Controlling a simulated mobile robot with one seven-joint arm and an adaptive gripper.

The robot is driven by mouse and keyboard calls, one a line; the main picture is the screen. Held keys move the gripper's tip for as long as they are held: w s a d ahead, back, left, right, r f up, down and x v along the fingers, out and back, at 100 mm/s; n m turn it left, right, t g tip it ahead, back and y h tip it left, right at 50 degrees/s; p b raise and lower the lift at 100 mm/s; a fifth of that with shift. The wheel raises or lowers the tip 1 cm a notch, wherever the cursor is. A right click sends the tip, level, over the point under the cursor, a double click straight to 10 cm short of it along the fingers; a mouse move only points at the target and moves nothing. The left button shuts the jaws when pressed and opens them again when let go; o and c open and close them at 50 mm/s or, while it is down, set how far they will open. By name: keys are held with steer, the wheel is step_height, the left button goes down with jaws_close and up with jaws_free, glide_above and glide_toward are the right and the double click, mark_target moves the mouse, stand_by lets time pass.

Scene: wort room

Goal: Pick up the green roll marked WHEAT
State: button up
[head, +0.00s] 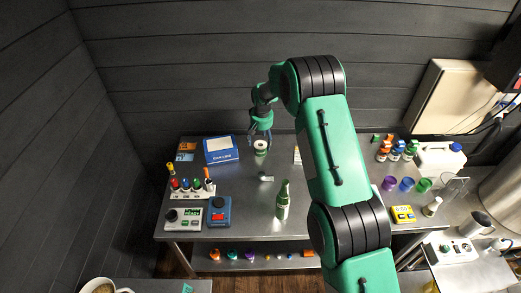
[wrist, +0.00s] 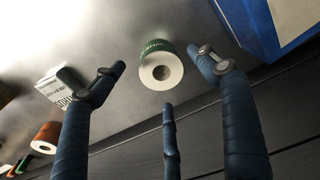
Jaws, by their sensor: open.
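The green roll (head: 261,150) stands on the steel table near its back edge, just right of the blue box. In the wrist view the roll (wrist: 161,68) shows a white end with a dark hole and a green side with pale lettering, too small to read surely. My gripper (head: 262,136) is over the roll in the head view. In the wrist view my gripper (wrist: 159,76) has its three fingers spread, with the roll appearing between and beyond the tips. No finger clearly touches it, and the gripper is empty.
A blue box (head: 221,150) stands left of the roll. A white lettered box (wrist: 58,88) and an orange roll (wrist: 46,137) lie on the other side in the wrist view. A green bottle (head: 283,200) and small clear glass (head: 266,178) stand nearer the front. The dark wall (head: 200,70) is behind.

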mark_target(261, 145)
steer(key=shift+f, duration=0.2)
stand_by(0.3)
steer(key=shift+w+a+f, duration=0.1)
steer(key=shift+w+f, duration=0.1)
steer(key=shift+f, duration=1.05)
steer(key=shift+w+f, duration=0.2)
steer(key=shift+f, duration=1.05)
steer(key=c, duration=1.3)
